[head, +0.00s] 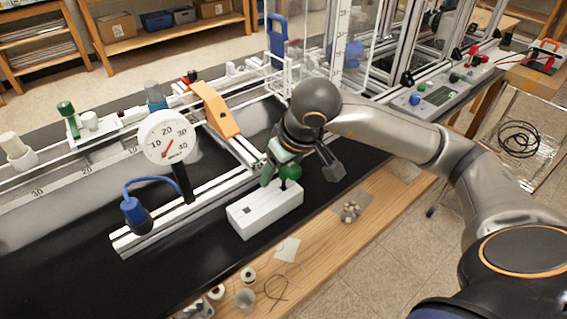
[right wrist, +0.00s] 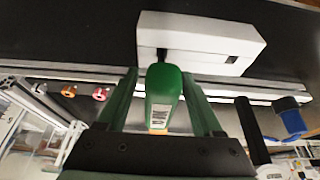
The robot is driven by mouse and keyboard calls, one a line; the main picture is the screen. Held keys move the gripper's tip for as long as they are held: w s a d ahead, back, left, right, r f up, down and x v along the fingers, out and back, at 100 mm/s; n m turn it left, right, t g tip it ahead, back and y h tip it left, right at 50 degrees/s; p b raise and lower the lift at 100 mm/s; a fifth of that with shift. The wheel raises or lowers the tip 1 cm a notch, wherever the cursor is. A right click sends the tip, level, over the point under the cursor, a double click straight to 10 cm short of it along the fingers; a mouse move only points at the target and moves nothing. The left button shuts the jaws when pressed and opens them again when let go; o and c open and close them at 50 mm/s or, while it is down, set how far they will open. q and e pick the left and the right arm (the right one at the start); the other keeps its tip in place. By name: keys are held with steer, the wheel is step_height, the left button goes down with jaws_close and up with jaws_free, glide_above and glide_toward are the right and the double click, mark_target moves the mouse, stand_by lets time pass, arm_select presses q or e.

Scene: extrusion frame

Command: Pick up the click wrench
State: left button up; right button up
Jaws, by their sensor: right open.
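The click wrench appears to be the green-handled tool (head: 291,172) standing in a white block (head: 264,210) on the black bench top. In the right wrist view its rounded green handle (right wrist: 164,92) carries a pale label, and the white block (right wrist: 200,42) lies beyond it. My right gripper (head: 279,173) is just above the block, next to the green handle. In the right wrist view its two green fingers (right wrist: 160,76) are open, one on each side of the handle, with gaps showing. The lower part of the tool is hidden in the block. My left gripper is not in view.
A round dial gauge (head: 166,138) and a blue-capped part with a cable (head: 135,214) stand left of the block. An aluminium rail frame with an orange bracket (head: 215,110) runs behind. Small parts (head: 350,211) lie on the wooden front edge (head: 330,240).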

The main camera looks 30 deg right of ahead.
jaws_close()
stand_by(0.4)
steer(key=shift+r, duration=0.1)
